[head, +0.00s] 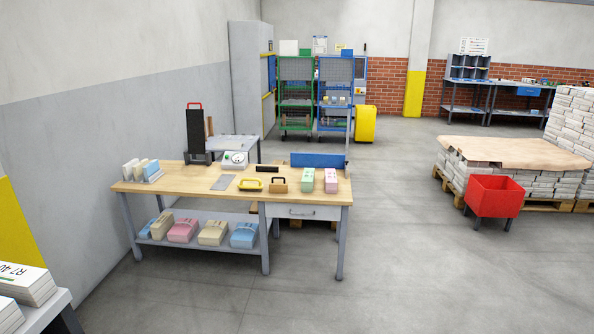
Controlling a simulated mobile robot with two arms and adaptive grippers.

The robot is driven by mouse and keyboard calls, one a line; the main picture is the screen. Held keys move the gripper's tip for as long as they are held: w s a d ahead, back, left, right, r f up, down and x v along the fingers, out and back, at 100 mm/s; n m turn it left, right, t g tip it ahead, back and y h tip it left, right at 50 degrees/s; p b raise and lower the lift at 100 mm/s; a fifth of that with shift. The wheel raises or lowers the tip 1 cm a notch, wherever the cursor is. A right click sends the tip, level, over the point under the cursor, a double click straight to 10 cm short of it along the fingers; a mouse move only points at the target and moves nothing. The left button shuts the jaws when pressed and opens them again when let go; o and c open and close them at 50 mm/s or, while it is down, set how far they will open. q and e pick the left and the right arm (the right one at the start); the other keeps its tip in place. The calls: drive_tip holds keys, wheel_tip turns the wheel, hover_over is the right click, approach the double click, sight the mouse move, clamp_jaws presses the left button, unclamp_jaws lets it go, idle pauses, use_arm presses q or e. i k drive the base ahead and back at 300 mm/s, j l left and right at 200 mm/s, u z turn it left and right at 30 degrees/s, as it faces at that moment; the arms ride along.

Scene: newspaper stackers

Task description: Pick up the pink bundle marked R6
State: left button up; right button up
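A small pink bundle (331,181) stands at the right end of the wooden workbench (213,202), beside a green bundle (308,180). A larger pink bundle (183,230) lies on the bench's lower shelf (222,220), between a beige bundle on each side. Any marking on either pink bundle is too small to read, so I cannot tell which is R6. Neither of my grippers is in view.
Blue bundles (244,236) lie on the lower shelf. A stack marked R7 (28,284) sits at the lower left. A red bin (494,197) and a paper-covered pallet (515,153) stand at the right. The floor before the bench is clear.

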sight(330, 179)
drive_tip(key=i, duration=1.8)
